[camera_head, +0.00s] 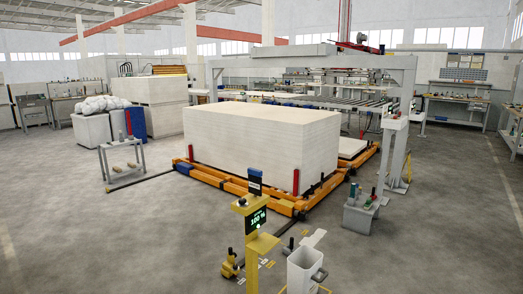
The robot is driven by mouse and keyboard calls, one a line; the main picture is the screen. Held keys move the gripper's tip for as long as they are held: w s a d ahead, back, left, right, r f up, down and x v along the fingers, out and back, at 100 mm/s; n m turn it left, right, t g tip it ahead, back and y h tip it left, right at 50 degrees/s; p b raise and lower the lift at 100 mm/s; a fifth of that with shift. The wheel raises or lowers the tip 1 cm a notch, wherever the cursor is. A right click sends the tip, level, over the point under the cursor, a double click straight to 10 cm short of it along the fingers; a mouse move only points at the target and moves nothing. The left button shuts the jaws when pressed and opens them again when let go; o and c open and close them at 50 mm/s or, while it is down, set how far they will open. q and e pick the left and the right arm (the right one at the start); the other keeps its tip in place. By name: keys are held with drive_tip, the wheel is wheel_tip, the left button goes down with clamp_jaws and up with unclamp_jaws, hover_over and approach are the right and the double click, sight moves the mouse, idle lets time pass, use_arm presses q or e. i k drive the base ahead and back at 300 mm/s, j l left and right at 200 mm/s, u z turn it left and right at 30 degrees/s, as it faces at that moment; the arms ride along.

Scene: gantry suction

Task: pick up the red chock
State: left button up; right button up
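I cannot make out for certain a red chock in the head view. Red upright pieces stand at the corners of the large pale board stack (240,150): one red upright (295,182) at the near right corner and another red upright (191,153) at the left corner. The stack rests on an orange lift frame (225,184). Small items, too small to tell apart, lie on a grey box (357,219) right of the frame. Neither of my grippers shows in this view.
A yellow post with a green display (258,219) stands in front. Beside it is an open white bin (300,277). A grey stand (122,172) is at left, and a gantry (300,58) rises behind the stack.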

sight(374, 196)
drive_tip(key=i+l+z, duration=0.55)
drive_tip(key=i+l, duration=0.2)
drive_tip(key=i+l+z, duration=0.25)
drive_tip(key=i, duration=0.15)
drive_tip(key=i+l+z, duration=0.1)
drive_tip(key=i+z, duration=0.2)
drive_tip(key=i, duration=0.15)
drive_tip(key=i+z, duration=0.25)
drive_tip(key=i, duration=0.2)
drive_tip(key=i+u, duration=0.1)
drive_tip(key=i, duration=0.95)
drive_tip(key=i+l+u, duration=0.1)
drive_tip(key=i, duration=0.95)
